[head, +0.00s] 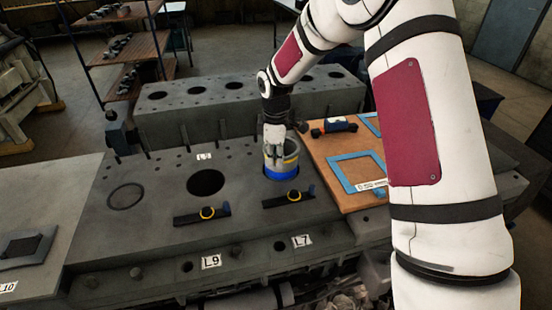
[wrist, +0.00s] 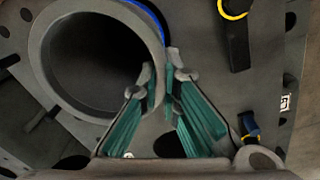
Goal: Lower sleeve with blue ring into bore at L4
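The sleeve (head: 282,157) is a grey cylinder with a yellow band near its top and a blue ring low down. It stands upright at the right part of the engine block deck (head: 150,166); I cannot tell how far its lower end sits in a bore. My gripper (head: 275,142) is at its rim. In the wrist view the sleeve's round mouth (wrist: 42,55) fills the upper left, with some blue at its outer edge. My gripper's fingertips (wrist: 160,70) close across its wall, one inside and one outside. No L4 label is readable.
An open dark bore (head: 206,183) lies left of the sleeve, and a ring outline (head: 125,196) further left. Two dark clamp bars (head: 202,215) (head: 288,199) lie in front. Labels L9 (head: 211,262) and L7 (head: 302,241) show. A wooden board (head: 335,150) with blue frames is at right.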

